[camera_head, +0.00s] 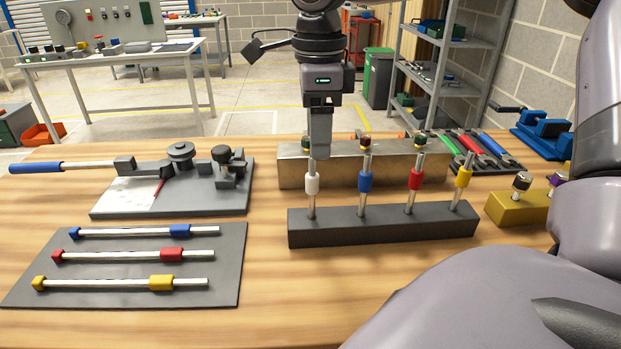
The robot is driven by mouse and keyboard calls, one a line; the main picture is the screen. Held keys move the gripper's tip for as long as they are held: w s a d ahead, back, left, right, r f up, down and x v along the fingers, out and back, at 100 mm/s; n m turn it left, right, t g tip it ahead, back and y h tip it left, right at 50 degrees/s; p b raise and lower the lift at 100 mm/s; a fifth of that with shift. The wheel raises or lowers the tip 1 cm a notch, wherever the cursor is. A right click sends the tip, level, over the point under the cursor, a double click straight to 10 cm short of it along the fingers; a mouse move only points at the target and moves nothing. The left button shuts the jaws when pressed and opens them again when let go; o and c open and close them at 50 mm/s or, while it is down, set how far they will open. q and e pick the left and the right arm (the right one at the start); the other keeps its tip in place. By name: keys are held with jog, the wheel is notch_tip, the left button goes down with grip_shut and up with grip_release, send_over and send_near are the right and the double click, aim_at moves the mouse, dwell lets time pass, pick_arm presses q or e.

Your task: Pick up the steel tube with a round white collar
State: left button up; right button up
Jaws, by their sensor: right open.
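The steel tube with the round white collar (312,184) stands upright at the left end of a long black rack (375,232). My right gripper (319,145) points down over this tube from behind, with its fingers at the height of the tube's upper part. The fingers cover part of the tube's top, and I cannot tell whether they touch it. The gripper is open. In the same rack stand tubes with a blue collar (365,182), a red collar (415,179) and a yellow collar (463,177). My left gripper is not in view.
A metal block (290,170) stands close behind the rack. A dark mat (225,262) with three collared rods lies front left, below a grey fixture with a blue-handled lever (36,168). A yellow block (510,207) is at right. My arm covers the front right.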

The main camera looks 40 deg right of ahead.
aim_at(312, 175)
jog(key=shift+w+d, duration=0.15)
jog(key=shift+d, duration=0.05)
jog(key=shift+w+f, duration=0.1)
jog(key=shift+f, duration=0.15)
jog(key=f, duration=0.4)
jog(key=f+p, duration=0.1)
jog(key=f, duration=0.1)
jog(key=shift+w+a+f, duration=0.25)
jog(key=shift+w+f, duration=0.05)
jog(key=shift+f, duration=0.05)
jog(key=shift+c, duration=0.3)
grip_shut()
